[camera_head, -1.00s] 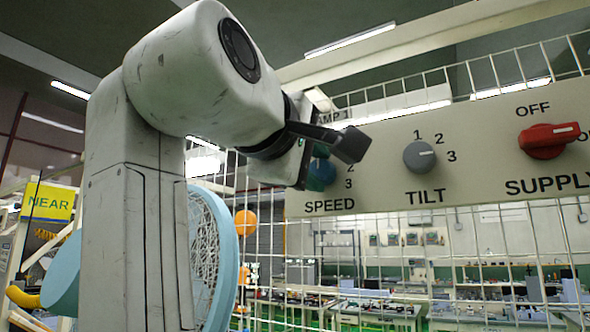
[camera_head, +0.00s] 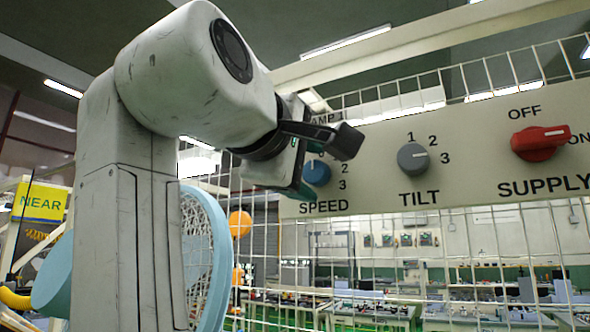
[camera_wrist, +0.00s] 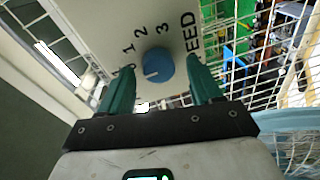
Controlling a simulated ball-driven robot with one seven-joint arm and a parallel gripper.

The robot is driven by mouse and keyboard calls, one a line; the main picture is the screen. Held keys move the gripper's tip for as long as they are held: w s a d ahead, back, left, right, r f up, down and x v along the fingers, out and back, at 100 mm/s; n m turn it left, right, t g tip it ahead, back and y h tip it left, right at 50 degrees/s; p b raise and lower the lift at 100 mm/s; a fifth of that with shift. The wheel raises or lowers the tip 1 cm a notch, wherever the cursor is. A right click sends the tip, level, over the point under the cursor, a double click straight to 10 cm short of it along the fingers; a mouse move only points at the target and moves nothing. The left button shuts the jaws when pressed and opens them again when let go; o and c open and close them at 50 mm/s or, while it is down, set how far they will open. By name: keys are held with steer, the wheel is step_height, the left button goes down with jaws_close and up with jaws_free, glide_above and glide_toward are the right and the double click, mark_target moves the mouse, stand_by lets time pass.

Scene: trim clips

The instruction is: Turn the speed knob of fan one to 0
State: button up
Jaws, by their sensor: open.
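The blue SPEED knob (camera_head: 317,173) sits on the grey panel (camera_head: 378,185), below a partly hidden label ending in "MP 1". In the wrist view the knob (camera_wrist: 158,66) lies between the two teal fingers, with a gap on each side. Its white mark shows at the lower left of its face, on the side of the 0 end of the scale; the exact setting is hard to read. My gripper (camera_wrist: 160,72) is open and empty. In the head view my gripper's dark body hides part of the dial's numbers.
The TILT knob (camera_head: 413,158) and red SUPPLY knob (camera_head: 540,143) are to the right on the same panel. A white wire mesh (camera_head: 390,235) stands behind and below. A light blue round fan (camera_head: 203,255) is behind my arm at the left.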

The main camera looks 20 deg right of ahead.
steer(key=b+v, duration=0.3)
steer(key=v, duration=0.7)
steer(key=shift+s+a, duration=0.3)
